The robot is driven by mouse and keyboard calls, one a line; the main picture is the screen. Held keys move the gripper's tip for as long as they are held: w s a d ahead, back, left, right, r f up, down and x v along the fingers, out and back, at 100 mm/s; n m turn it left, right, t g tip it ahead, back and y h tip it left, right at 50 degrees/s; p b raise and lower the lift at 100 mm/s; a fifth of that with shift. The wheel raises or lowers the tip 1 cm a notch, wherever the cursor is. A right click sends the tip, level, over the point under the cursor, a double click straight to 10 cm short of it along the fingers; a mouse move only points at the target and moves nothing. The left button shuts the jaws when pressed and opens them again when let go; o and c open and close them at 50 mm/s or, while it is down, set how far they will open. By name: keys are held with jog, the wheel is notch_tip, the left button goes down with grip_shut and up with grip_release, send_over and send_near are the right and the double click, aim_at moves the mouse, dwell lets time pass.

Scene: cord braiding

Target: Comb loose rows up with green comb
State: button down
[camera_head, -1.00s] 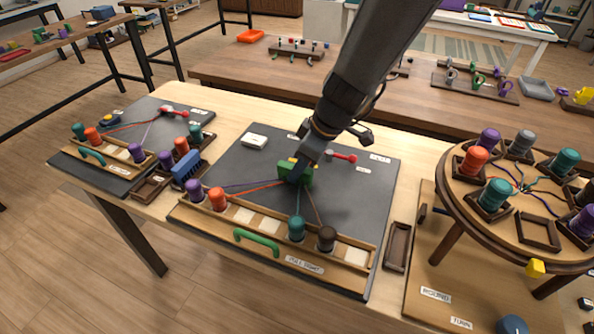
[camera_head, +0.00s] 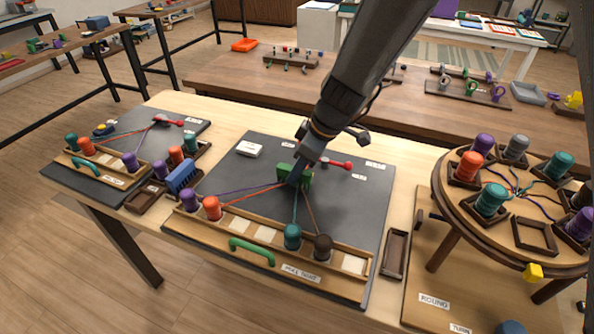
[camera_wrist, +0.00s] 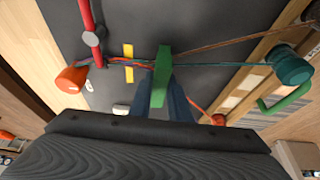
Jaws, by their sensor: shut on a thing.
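My gripper (camera_wrist: 170,95) is shut on the green comb (camera_wrist: 161,77), which also shows in the head view (camera_head: 291,175). The comb stands over the cords on the dark board (camera_head: 335,208), close to a yellow strip (camera_wrist: 129,63). The cords run from the red-handled holder (camera_wrist: 91,40) past the comb and fan out to the bobbins. In the head view purple (camera_head: 189,201), orange (camera_head: 212,208), teal (camera_head: 292,237) and dark brown (camera_head: 323,247) bobbins stand in the rack (camera_head: 260,232). I cannot tell whether the comb's teeth touch the cords; my gripper hides part of them.
A smaller cord board (camera_head: 60,172) stands at the left with a blue brush (camera_head: 180,177) between. A round stand (camera_head: 500,225) with several bobbins rises at the right. An empty wooden tray (camera_head: 395,254) lies beside the board. A white box (camera_head: 249,149) sits on its far left part.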

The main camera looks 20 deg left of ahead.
jog(key=shift+s+r+p, duration=0.15)
jog(key=shift+r+p, duration=0.6)
jog(key=shift+r, duration=0.75)
jog(key=shift+s+r+p, duration=0.2)
jog(key=shift+r+p, duration=0.5)
jog(key=shift+r, duration=0.8)
jog(key=shift+s+r+p, duration=0.15)
jog(key=shift+r+p, duration=0.6)
jog(key=shift+r, duration=0.75)
jog(key=w+d+r+m+t+h+p, duration=0.1)
jog(key=w+d+m, duration=0.4)
jog(key=d, duration=0.7)
jog(key=w+d+r+m+t+h+p, duration=0.1)
jog(key=w+d+r+m+h+p, duration=0.1)
jog(key=w+d+m, duration=0.4)
jog(key=w+d+r+m+t+h+p, duration=0.1)
jog(key=w+d+r+m+p, duration=0.3)
jog(key=w+d, duration=0.7)
jog(key=d+r+m+t, duration=0.1)
jog(key=d+m, duration=0.1)
jog(key=d, duration=0.5)
jog(key=shift+d+r+h, duration=0.15)
jog(key=shift+r+h, duration=0.15)
jog(key=shift+r, duration=0.05)
